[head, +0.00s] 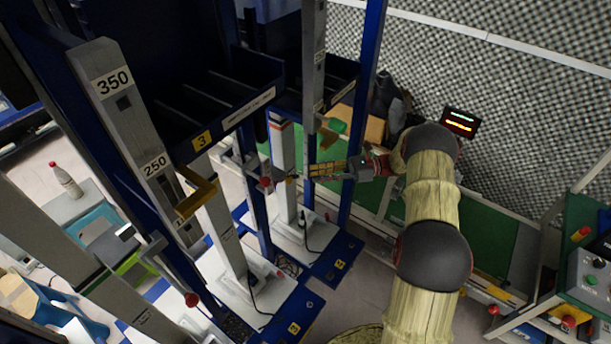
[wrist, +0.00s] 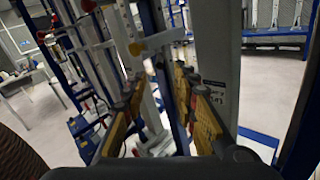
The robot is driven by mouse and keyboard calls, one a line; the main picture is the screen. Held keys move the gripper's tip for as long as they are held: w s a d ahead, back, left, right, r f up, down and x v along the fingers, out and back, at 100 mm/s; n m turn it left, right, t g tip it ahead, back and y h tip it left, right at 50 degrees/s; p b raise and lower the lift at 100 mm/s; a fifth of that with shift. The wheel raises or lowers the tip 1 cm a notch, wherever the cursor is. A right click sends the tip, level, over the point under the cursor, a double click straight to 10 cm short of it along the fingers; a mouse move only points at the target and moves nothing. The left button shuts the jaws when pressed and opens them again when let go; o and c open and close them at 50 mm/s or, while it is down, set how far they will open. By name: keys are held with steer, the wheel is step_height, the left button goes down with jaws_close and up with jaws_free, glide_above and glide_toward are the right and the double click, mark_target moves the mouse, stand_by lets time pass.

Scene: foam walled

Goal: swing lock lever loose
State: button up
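My gripper (head: 314,171) is at the middle of the head view, with its tan fingers pointing left toward the lifting columns. In the wrist view the two fingers stand apart with nothing held between them, so my gripper (wrist: 161,88) is open. A lever with a red knob (head: 265,182) sits on a column just left of my fingertips, apart from them as far as I can tell. Another red-knobbed lever (head: 191,299) is lower left. Red knobs, one at the top (wrist: 88,5), show in the wrist view. I cannot tell which lever is the lock lever.
Yellow brackets (head: 197,192) and (head: 326,137) jut from the columns. Blue trays (head: 245,75) overhang at the upper left. A blue post (head: 360,110) stands close to my gripper. A bench with a control box (head: 590,275) is at the right.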

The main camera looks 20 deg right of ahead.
steer(key=shift+s+d, duration=0.2)
steer(key=shift+d, duration=0.7)
steer(key=shift+s+d, duration=0.15)
steer(key=shift+d, duration=0.7)
steer(key=shift+s+d, duration=0.2)
steer(key=shift+d, duration=0.7)
steer(key=shift+c, duration=0.5)
